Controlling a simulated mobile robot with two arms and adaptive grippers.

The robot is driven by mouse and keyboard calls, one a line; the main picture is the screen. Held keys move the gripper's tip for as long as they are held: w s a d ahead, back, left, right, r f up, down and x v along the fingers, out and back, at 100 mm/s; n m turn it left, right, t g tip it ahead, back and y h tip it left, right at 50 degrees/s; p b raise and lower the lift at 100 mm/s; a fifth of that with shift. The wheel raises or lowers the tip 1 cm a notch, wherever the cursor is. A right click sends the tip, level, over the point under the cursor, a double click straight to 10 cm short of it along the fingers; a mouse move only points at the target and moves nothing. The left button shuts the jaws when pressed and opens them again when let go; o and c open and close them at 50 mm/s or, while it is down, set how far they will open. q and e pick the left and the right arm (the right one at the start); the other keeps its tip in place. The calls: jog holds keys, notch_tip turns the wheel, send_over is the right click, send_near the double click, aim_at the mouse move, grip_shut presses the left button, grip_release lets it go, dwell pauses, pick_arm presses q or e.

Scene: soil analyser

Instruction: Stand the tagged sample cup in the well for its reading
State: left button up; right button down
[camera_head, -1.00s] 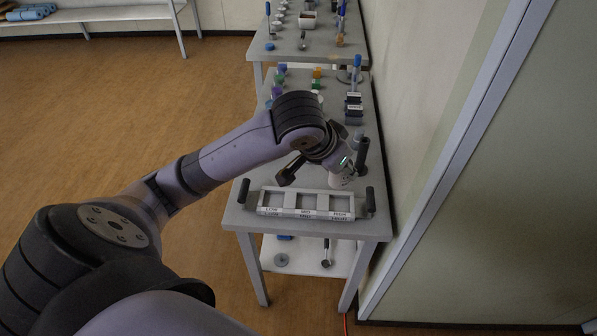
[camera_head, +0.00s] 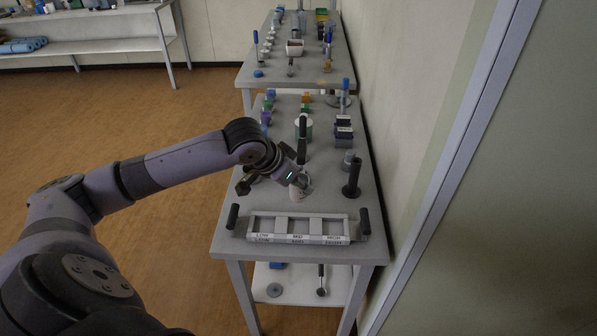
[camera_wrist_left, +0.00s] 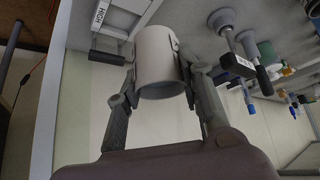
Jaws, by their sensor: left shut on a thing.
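My left gripper (camera_head: 292,178) is shut on a plain white cup (camera_head: 298,192). In the left wrist view the gripper (camera_wrist_left: 158,80) has one finger on each side of the cup (camera_wrist_left: 158,55). No tag shows on the cup's visible side. In the head view the cup is above the table, just behind the grey three-well tray (camera_head: 340,240) at its front. The tray's wells look empty and are labelled LOW, MID and HIGH. My right gripper is not in view.
The tray has dark upright handles (camera_head: 233,215) at its ends. A black post (camera_head: 352,178) stands behind its right side. A wall runs along the table's right.

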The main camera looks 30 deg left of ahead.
pick_arm(q)
notch_tip(320, 180, down, 13)
jog(key=shift+r, duration=0.1)
dwell(0.5)
jog(key=o, duration=1.2)
jog(key=v, duration=1.2)
jog(key=shift+s, duration=0.1)
